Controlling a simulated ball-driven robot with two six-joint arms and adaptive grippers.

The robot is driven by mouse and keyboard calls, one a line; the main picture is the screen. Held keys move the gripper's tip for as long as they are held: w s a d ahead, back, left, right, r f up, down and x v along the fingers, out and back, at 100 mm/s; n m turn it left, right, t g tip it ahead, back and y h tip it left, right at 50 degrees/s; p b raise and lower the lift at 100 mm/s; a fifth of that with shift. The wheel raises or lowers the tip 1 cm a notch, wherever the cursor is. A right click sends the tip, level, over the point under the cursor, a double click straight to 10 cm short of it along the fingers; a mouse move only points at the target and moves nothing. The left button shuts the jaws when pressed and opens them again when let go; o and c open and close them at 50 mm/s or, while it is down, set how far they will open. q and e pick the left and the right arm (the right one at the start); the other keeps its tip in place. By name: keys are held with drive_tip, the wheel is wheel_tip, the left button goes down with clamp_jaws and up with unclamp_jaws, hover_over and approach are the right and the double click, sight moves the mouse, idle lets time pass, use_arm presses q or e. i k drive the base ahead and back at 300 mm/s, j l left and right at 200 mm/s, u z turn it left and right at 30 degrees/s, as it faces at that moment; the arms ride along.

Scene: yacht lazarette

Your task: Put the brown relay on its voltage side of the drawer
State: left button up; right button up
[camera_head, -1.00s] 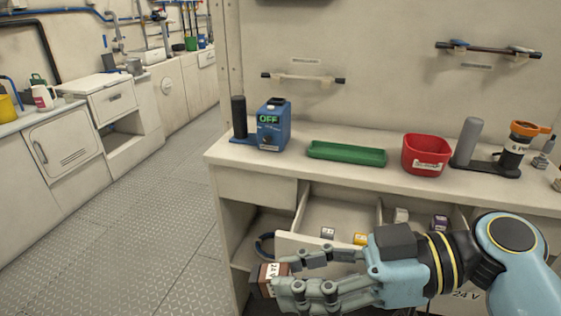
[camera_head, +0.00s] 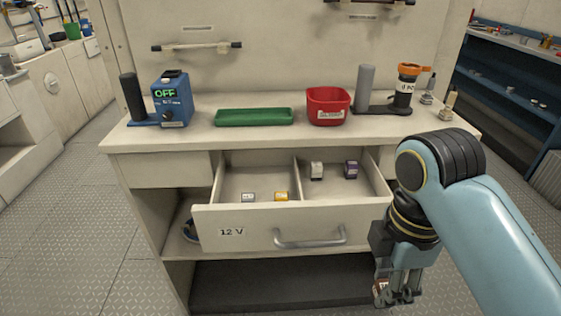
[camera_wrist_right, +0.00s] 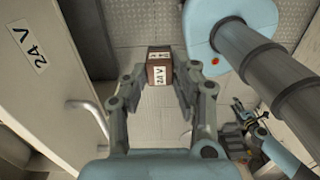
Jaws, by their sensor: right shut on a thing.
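My right gripper (camera_head: 388,290) is shut on the brown relay (camera_head: 381,287), low in front of the drawer's right end. In the right wrist view the relay (camera_wrist_right: 159,68) sits between the fingertips, its label reading "24 V". The drawer (camera_head: 215,222) is pulled open, with a divider (camera_head: 297,176) between two compartments. Its front reads "12 V" on the left. The wrist view shows a "24 V" label (camera_wrist_right: 26,48) on the drawer front; my arm hides that end in the head view. What appears to be my left gripper (camera_wrist_right: 248,128) shows small in the wrist view, its jaws unclear.
The left compartment holds a grey relay (camera_head: 248,198) and a yellow one (camera_head: 281,196). The right holds a white relay (camera_head: 317,170) and a purple one (camera_head: 351,170). A green tray (camera_head: 254,117), red bin (camera_head: 328,107) and blue device (camera_head: 172,100) stand on the counter.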

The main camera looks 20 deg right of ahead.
sight(338, 193)
drive_tip(key=z, duration=1.25)
drive_tip(key=j, duration=0.1)
